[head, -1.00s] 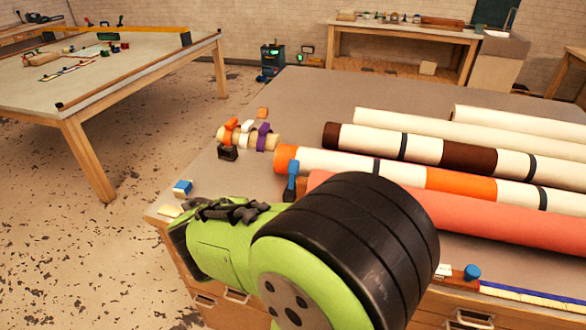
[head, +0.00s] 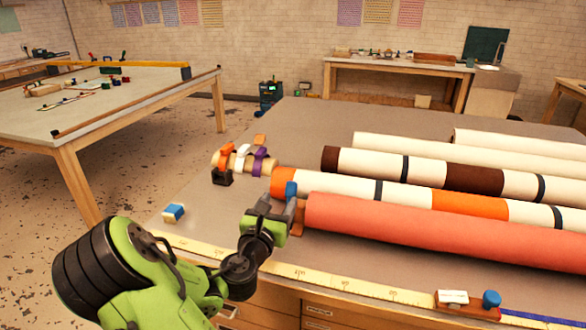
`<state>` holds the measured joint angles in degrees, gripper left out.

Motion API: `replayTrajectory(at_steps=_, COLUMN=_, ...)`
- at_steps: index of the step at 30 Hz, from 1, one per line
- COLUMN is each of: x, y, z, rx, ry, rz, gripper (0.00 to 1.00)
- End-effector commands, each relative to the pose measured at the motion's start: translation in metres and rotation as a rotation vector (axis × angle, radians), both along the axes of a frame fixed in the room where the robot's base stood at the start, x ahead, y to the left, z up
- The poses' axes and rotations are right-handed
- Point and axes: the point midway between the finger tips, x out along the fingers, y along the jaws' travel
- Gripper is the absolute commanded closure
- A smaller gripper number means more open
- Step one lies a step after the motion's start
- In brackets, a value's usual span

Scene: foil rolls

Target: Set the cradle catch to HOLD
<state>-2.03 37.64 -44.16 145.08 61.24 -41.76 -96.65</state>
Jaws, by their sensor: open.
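A blue upright lever (head: 291,189), which looks like the cradle catch, stands at the left end of the coral-red roll (head: 420,230). I cannot read any HOLD marking on it. My gripper (head: 279,212) is open right at the lever, over the near left part of the table. Its fingers partly hide the lever's lower part. I cannot tell whether they touch it or stand around it.
The other rolls, including a cream one with orange bands (head: 400,193), lie behind on the grey table (head: 330,125). A yellow measuring tape (head: 340,283) runs along the front edge.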

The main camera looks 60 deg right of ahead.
Motion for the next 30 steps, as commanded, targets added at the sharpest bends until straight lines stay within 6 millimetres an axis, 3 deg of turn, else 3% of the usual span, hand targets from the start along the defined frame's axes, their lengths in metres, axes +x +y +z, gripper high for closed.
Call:
replayTrajectory(at_steps=1, x=-0.001, y=-0.005, z=0.006, rx=0.003, ry=0.009, rz=-0.004, gripper=0.4)
replayTrajectory(at_steps=5, x=-0.002, y=-0.016, z=0.0, rx=0.023, ry=0.008, rz=-0.002, gripper=0.4)
replayTrajectory(at_steps=12, x=0.009, y=-0.078, z=0.001, rx=0.018, ry=-0.004, rz=-0.001, gripper=0.4)
replayTrajectory(at_steps=18, x=0.015, y=-0.111, z=-0.002, rx=0.018, ry=-0.003, rz=0.001, gripper=0.4)
replayTrajectory(at_steps=28, x=0.017, y=-0.118, z=-0.007, rx=0.02, ry=-0.003, rz=0.003, gripper=0.4)
replayTrajectory(at_steps=30, x=0.016, y=-0.117, z=-0.006, rx=0.02, ry=-0.003, rz=0.003, gripper=0.51)
